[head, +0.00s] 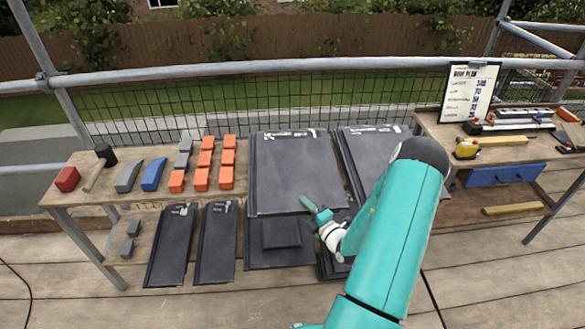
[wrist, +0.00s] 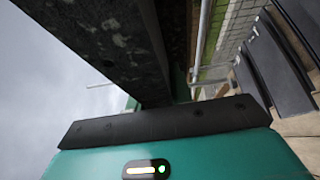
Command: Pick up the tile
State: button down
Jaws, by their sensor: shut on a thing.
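Large dark grey tiles with white marks lie on the wooden bench in two stacks, a left stack (head: 295,165) and a right stack (head: 362,150) partly hidden by my arm. My gripper (head: 310,205) is at the front right edge of the left stack's top tile and is shut on that edge. In the wrist view a dark speckled slab (wrist: 105,35) runs close up from the gripper's black and teal body; it looks like the gripped tile. The fingers' contact is mostly hidden, and I cannot tell whether the tile is lifted.
Narrow dark tiles (head: 170,245) and a square dark piece (head: 282,233) lie on the lower shelf. Orange blocks (head: 202,178), a blue piece (head: 153,174) and a hammer (head: 104,156) sit at left. A railing (head: 260,66) runs behind; a side table (head: 500,150) with tools stands right.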

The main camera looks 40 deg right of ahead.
jog(key=shift+r, duration=0.15)
dwell(0.6)
jog(key=shift+r, duration=0.55)
jog(key=s+r, duration=1.1)
jog(key=s, duration=0.3)
jog(key=shift+r, duration=0.4)
